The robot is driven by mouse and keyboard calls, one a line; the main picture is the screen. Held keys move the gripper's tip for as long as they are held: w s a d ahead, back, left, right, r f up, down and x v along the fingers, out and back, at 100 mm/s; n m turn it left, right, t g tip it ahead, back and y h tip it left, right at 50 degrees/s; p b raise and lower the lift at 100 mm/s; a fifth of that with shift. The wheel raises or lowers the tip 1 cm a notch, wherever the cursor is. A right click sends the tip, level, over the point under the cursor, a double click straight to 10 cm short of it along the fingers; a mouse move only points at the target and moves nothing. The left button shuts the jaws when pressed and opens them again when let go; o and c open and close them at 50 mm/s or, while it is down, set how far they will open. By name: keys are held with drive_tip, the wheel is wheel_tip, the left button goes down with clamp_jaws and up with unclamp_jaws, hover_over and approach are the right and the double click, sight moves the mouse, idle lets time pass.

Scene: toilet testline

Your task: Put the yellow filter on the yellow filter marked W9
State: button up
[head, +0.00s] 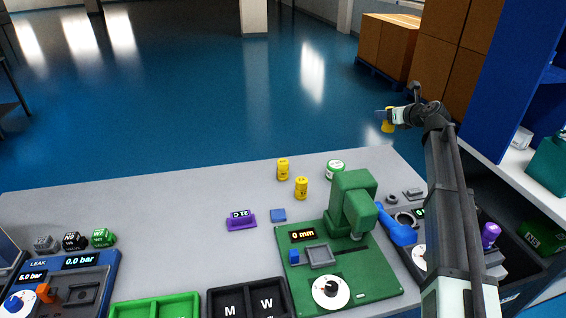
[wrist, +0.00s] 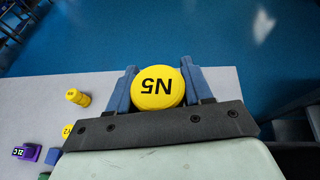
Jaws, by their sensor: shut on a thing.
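My gripper (head: 386,116) is raised above and beyond the table's back right corner, shut on a yellow filter (head: 388,127). In the wrist view the gripper (wrist: 157,85) has its two blue fingers on either side of this filter (wrist: 158,88), whose round top reads N5, upside down. Two other yellow filters stand upright on the table: a back one (head: 283,169) and a front one (head: 301,188). Their marks are too small to read in the head view. In the wrist view one yellow filter (wrist: 78,97) shows whole, and another (wrist: 68,130) is mostly hidden behind my gripper.
A green press (head: 352,205) stands front right of the two filters. A green-and-white round part (head: 336,170), a purple block (head: 241,220) and a blue square (head: 278,215) lie nearby. Black bins marked M and W (head: 248,291) are in front. The table's back left is clear.

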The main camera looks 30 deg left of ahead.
drive_tip(key=s+a, duration=0.4)
drive_tip(key=a, duration=0.4)
drive_tip(key=s+a, duration=0.3)
drive_tip(key=a, duration=0.6)
hover_over(282, 163)
drive_tip(key=w+a, duration=0.2)
wheel_tip(282, 163, down, 4)
drive_tip(key=shift+n, duration=0.3)
drive_tip(key=shift+d+f, duration=0.15)
drive_tip(key=shift+f, duration=2.55)
drive_tip(key=shift+d+f, duration=0.1)
drive_tip(key=shift+f, duration=2.6)
drive_tip(key=shift+f, duration=0.15)
drive_tip(key=o, duration=1.1)
